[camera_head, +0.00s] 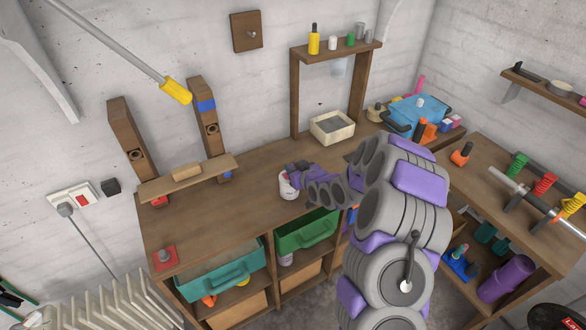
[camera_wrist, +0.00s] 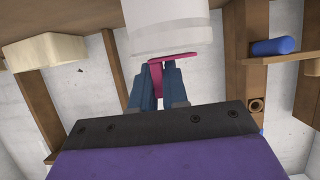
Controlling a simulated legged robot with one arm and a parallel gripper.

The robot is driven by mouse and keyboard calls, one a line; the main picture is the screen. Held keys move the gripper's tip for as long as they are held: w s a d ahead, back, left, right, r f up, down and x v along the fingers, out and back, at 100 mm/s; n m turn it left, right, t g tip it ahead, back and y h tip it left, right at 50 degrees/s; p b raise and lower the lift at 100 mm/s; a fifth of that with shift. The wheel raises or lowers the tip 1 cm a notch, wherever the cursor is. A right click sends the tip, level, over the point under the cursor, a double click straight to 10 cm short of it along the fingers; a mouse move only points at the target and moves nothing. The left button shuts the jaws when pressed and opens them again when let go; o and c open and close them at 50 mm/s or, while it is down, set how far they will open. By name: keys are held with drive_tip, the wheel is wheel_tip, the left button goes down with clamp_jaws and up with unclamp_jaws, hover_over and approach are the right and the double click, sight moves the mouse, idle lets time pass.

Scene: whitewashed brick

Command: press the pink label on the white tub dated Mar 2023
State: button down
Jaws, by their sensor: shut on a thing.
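The white tub (camera_head: 286,188) stands on the wooden workbench, partly hidden by my gripper (camera_head: 290,176) in the head view. In the wrist view the tub (camera_wrist: 165,28) fills the top middle. A pink label (camera_wrist: 184,58) shows at the tub's near edge, and part of it runs down between the fingers. My gripper (camera_wrist: 159,70) has its blue fingers close together, shut on the pink label. The label touches or lies very near the tub; how much of it is stuck flat cannot be told. No date is readable.
A low shelf (camera_head: 190,179) is on the left. A red button box (camera_head: 165,257) sits front left. Open bench lies left of the tub. Blue bin (camera_head: 420,110) stands at right.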

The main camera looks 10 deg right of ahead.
drive_tip(key=c, duration=1.1)
unclamp_jaws()
drive_tip(key=shift+o, duration=0.2)
drive_tip(key=p+v, duration=0.4)
drive_tip(key=v, duration=1.1)
drive_tip(key=shift+s+p, duration=0.1)
drive_tip(key=shift+p, duration=0.45)
drive_tip(key=p+v, duration=0.2)
drive_tip(key=p, duration=0.3)
drive_tip(key=shift+p, duration=0.35)
